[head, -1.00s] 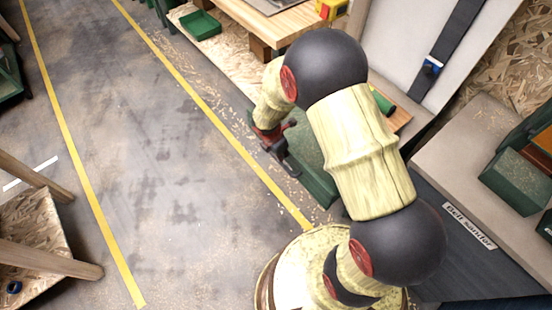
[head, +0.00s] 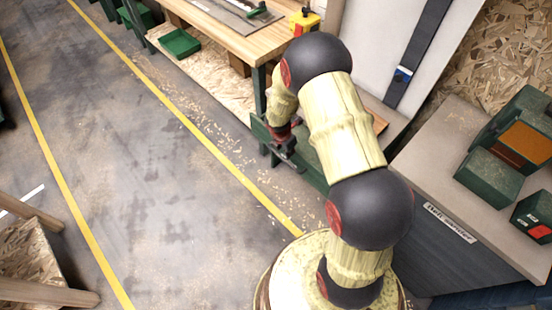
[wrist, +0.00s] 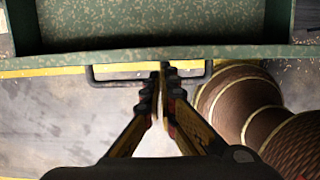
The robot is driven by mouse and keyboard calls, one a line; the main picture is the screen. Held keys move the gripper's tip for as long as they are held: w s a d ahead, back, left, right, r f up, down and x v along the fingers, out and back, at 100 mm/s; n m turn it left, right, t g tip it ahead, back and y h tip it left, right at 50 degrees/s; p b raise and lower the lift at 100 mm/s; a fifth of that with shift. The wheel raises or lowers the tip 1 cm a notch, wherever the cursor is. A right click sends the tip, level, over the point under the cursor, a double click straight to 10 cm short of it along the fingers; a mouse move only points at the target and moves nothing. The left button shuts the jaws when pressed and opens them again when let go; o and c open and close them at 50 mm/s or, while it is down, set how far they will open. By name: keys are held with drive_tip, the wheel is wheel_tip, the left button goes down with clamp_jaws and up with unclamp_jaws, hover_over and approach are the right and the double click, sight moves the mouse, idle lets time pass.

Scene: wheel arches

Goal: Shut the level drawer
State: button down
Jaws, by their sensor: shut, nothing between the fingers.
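The speckled green drawer (wrist: 200,55) crosses the top of the wrist view, seen from above, standing out open. Its visible inside looks empty. A dark bar handle (wrist: 108,82) runs along its front. My gripper (wrist: 160,75) is shut and empty, with its fingertips at the middle of the handle, close to the drawer front. I cannot tell whether they touch. In the head view the drawer (head: 312,172) shows below the workbench, partly hidden by my arm, with my gripper (head: 286,152) at its near left side. No label is readable on it.
A wooden workbench (head: 235,40) stands behind, with a green tray (head: 180,43) on its lower shelf and a yellow box (head: 304,20) on top. A belt sander cabinet (head: 440,150) is at right. The floor at left is clear up to wooden legs (head: 40,290).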

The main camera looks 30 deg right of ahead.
drive_tip(key=w+d+p, duration=0.2)
drive_tip(key=d+p, duration=0.1)
drive_tip(key=d, duration=0.5)
drive_tip(key=shift+w, duration=0.35)
